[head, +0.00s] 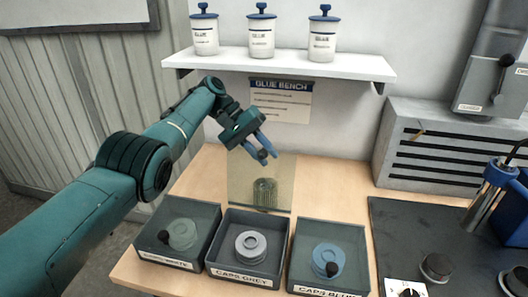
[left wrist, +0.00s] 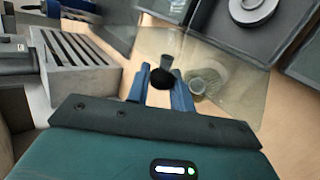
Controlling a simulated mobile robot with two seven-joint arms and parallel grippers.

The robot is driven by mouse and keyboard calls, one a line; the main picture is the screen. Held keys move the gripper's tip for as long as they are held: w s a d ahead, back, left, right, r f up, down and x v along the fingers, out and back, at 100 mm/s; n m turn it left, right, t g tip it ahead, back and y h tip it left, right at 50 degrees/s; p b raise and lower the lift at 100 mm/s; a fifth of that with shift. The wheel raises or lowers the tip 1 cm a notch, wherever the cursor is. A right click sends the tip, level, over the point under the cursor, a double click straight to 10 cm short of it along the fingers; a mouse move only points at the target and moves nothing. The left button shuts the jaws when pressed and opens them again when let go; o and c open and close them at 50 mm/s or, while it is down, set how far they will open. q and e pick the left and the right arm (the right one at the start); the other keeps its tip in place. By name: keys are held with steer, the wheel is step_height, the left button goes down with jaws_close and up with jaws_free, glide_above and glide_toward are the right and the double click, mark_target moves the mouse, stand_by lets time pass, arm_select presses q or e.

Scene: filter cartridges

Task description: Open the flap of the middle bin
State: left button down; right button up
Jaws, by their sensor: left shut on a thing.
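The middle bin (head: 216,267), labelled CAPS GREY, stands between two others on the bench and holds grey ring-shaped caps (head: 250,245). Its clear, yellowish flap (head: 240,190) stands raised at the bin's back edge, so the bin's top is uncovered. My left gripper (head: 262,153) is at the flap's upper part, with its blue fingers shut on the flap's dark knob (left wrist: 162,78). The flap also shows in the left wrist view (left wrist: 235,88), with the open bin (left wrist: 215,22) beyond it. My right gripper is in neither view.
The left bin (head: 207,250) and the CAPS BLUE bin (head: 292,262) have clear flaps lying shut, each with a black knob. A ribbed cylinder (head: 264,193) shows through the raised flap. A shelf (head: 280,66) with several canisters is above. A dark mat (head: 410,225) lies right.

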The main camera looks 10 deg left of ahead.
arm_select(q)
steer(key=c, duration=1.3)
jaws_free()
steer(key=shift+o, duration=0.2)
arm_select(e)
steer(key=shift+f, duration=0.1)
arm_select(q)
steer(key=shift+r, duration=0.1)
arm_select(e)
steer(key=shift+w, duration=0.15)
